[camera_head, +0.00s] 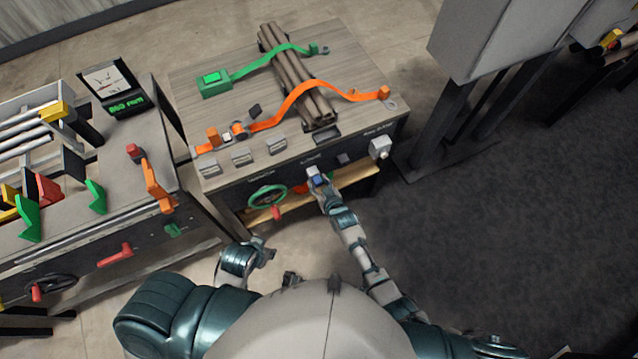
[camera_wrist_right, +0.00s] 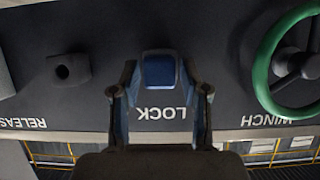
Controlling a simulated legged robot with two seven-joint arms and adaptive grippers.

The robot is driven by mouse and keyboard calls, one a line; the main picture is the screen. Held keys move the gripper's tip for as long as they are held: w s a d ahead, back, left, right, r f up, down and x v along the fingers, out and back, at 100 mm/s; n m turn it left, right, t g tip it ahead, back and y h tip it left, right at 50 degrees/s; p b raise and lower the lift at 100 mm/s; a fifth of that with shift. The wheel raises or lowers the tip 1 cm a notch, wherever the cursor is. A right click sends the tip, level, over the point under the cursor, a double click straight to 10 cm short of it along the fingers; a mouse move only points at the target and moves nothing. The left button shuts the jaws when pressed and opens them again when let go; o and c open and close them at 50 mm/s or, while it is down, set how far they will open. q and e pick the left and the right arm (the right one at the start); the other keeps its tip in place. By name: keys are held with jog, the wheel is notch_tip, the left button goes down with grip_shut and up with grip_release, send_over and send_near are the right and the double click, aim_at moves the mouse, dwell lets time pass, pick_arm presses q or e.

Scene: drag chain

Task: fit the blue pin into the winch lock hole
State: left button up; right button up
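The blue pin (camera_wrist_right: 158,71) shows as a blue block against the dark front panel, beside the upside-down LOCK label in the right wrist view. No open hole shows there; how deep the pin sits cannot be seen.
The green winch wheel (camera_wrist_right: 290,62) is right of the pin in the wrist view. A grey socket (camera_wrist_right: 68,69) near the RELEASE label is left. An orange strap (camera_head: 300,92) crosses a bundle of bars (camera_head: 287,62) on the bench. Another workbench (camera_head: 65,235) stands left.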

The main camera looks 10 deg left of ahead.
jog(key=shift+o, duration=0.2)
jog(key=v, duration=1.2)
dwell(0.4)
